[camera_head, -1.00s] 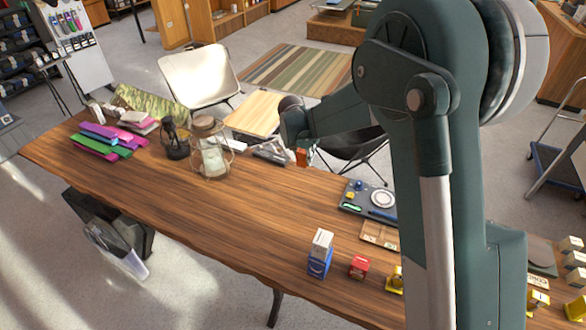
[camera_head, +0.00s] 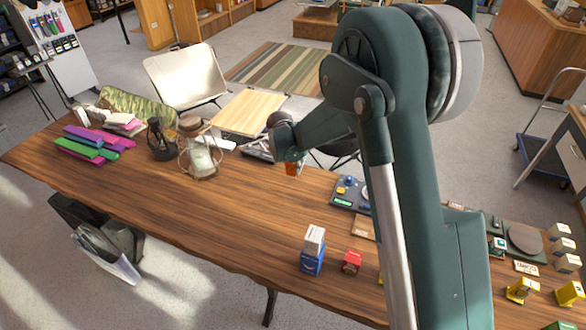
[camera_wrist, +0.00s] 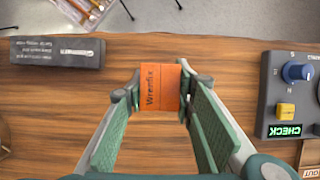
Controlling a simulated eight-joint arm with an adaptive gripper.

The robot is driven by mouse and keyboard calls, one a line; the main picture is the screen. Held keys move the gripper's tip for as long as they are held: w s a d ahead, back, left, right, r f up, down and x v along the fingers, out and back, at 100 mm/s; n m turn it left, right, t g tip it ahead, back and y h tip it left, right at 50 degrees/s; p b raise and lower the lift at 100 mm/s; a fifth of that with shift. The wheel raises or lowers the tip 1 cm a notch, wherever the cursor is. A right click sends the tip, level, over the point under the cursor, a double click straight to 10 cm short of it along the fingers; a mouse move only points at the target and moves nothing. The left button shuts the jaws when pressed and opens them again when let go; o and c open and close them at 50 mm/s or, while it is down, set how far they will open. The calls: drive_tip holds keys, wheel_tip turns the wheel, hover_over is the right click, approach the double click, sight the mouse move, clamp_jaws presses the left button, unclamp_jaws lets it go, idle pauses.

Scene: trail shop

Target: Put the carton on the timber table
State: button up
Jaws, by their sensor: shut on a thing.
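My gripper (camera_wrist: 158,94) is shut on an orange carton (camera_wrist: 160,88) marked with dark lettering, one finger on each side. In the head view my gripper (camera_head: 290,162) shows small, near the far edge of the long brown wooden table (camera_head: 190,225), with the carton (camera_head: 293,168) at its tip. I cannot tell whether the carton touches the tabletop. A smaller light-wood table (camera_head: 248,112) stands beyond the far edge, left of my gripper. I cannot tell which of the two is the timber table.
A wire-caged lantern (camera_head: 198,158) stands left of my gripper. A dark panel (camera_head: 345,193) lies to the right. A white-and-blue box stack (camera_head: 313,250) and a red box (camera_head: 351,262) stand nearer. A dark lettered box (camera_wrist: 57,52) lies near the far edge. Bare wood surrounds the carton.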

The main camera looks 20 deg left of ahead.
drive_tip(key=shift+f, duration=0.9)
drive_tip(key=shift+f, duration=0.2)
drive_tip(key=o, duration=0.9)
drive_tip(key=shift+r, duration=0.15)
drive_tip(key=shift+p+v, duration=0.6)
drive_tip(key=shift+v, duration=5.45)
